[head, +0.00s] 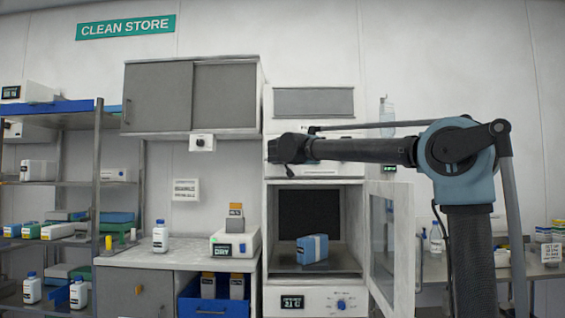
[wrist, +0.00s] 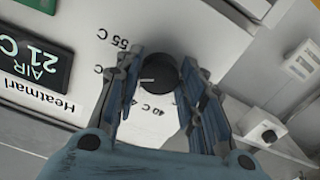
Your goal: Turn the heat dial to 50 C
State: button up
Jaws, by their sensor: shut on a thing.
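The heat dial (wrist: 157,75) is a round black knob on a white panel in the wrist view. Labels "55 C" and "40 C" stand around it, and a further label is partly covered by a finger. My gripper (wrist: 162,68) has one blue-grey finger on each side of the knob and is shut on it. A small pale mark shows at the knob's edge; I cannot tell the exact setting. A dark display (wrist: 35,58) beside it reads "AIR 21 C". In the head view my gripper (head: 286,150) is at the upper white unit (head: 320,171), and the dial is hidden.
Below is an open chamber with a blue-and-white box (head: 312,249) inside and its door (head: 392,245) swung out right. A lower panel has a blue dial (head: 341,304). A small white box with a knob (head: 202,143) is on the wall to the left.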

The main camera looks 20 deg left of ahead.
dwell(0.3)
jog(key=o, duration=1.1)
jog(key=v, duration=1.1)
jog(key=shift+s+d+f, duration=0.1)
jog(key=shift+s, duration=0.25)
